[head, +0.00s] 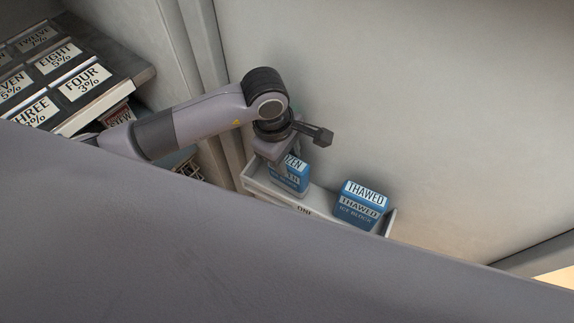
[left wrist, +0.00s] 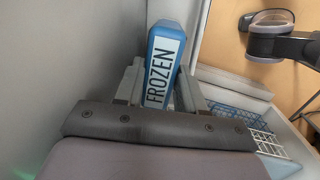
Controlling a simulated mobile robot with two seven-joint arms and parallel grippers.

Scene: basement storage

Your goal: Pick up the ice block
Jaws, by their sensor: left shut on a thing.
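A blue ice block (head: 289,175) with a white label ending in "ZEN" stands at the left end of a narrow light tray marked "ONE" (head: 318,213). In the left wrist view its label reads "FROZEN" (left wrist: 161,70). My left gripper (head: 280,152) is above it, with its two fingers shut on the block's sides; the gripper also shows in the left wrist view (left wrist: 160,92). A second blue block, labelled "THAWED" (head: 361,205), stands at the tray's right end, apart from the gripper. My right gripper is not in view.
A pale wall (head: 400,90) rises close behind the tray. At the upper left are dark shelves with number and percent labels (head: 84,83). The left wrist view shows a blue and white wire rack (left wrist: 240,122) at the right.

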